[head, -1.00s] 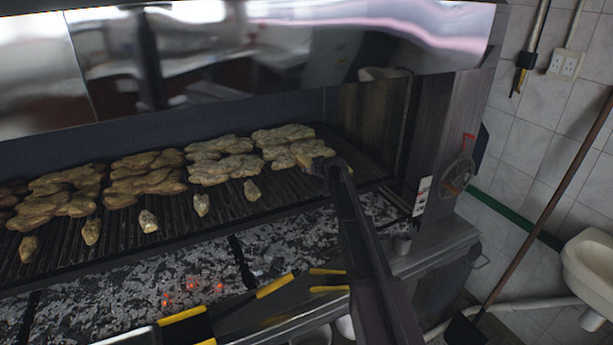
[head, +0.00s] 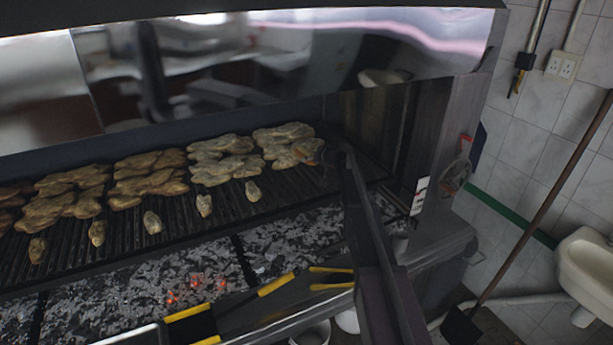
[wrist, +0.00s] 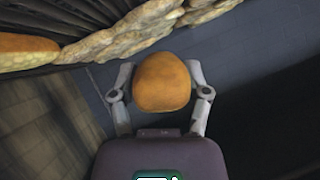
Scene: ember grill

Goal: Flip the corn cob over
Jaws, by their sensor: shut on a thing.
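My gripper (head: 336,152) is at the right end of the grill. In the wrist view my gripper (wrist: 160,88) has a finger on each side of a rounded orange-brown thing, which I take to be the corn cob (wrist: 162,82), seen end-on. The gripper is shut on it. No kernels can be made out. In the head view an orange-brown end (head: 311,150) shows just left of the gripper; I cannot tell whether it is the held piece. The fingers hide much of that spot.
Several browned meat pieces (head: 222,160) lie in rows on the grill grate (head: 275,185), with small pieces along its front. Glowing coals (head: 195,282) lie below. Yellow-handled tongs (head: 276,285) rest at the front ledge. A metal hood (head: 270,60) overhangs the grate.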

